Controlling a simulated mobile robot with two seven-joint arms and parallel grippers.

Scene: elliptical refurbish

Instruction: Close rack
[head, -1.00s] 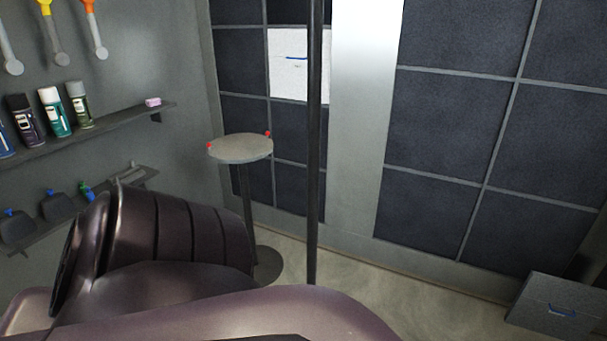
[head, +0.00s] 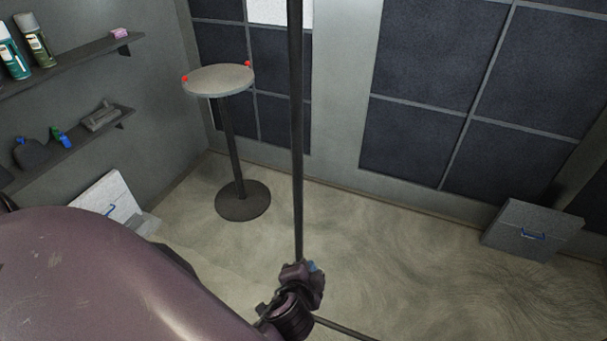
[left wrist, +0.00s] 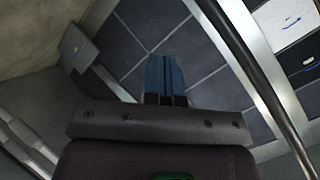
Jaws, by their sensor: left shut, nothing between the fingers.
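I cannot pick out the rack with certainty. Boxes with blue handles are in view: a grey one (head: 532,230) stands on the floor at the right, and a white one (head: 113,200) is low at the left, partly hidden by my arm. In the left wrist view my left gripper (left wrist: 165,78) has its blue fingers together, empty, in front of the dark tiled wall. The grey box also shows there (left wrist: 76,46), as do white fronts (left wrist: 292,22) with handles. In the head view the gripper (head: 312,268) appears small, near the pole's lower end. My right gripper is out of view.
A thin dark pole (head: 297,130) stands upright mid-view and crosses the right of the left wrist view. A round table (head: 219,79) stands at the back left. Wall shelves (head: 75,60) hold bottles. The floor between the table and the grey box is clear.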

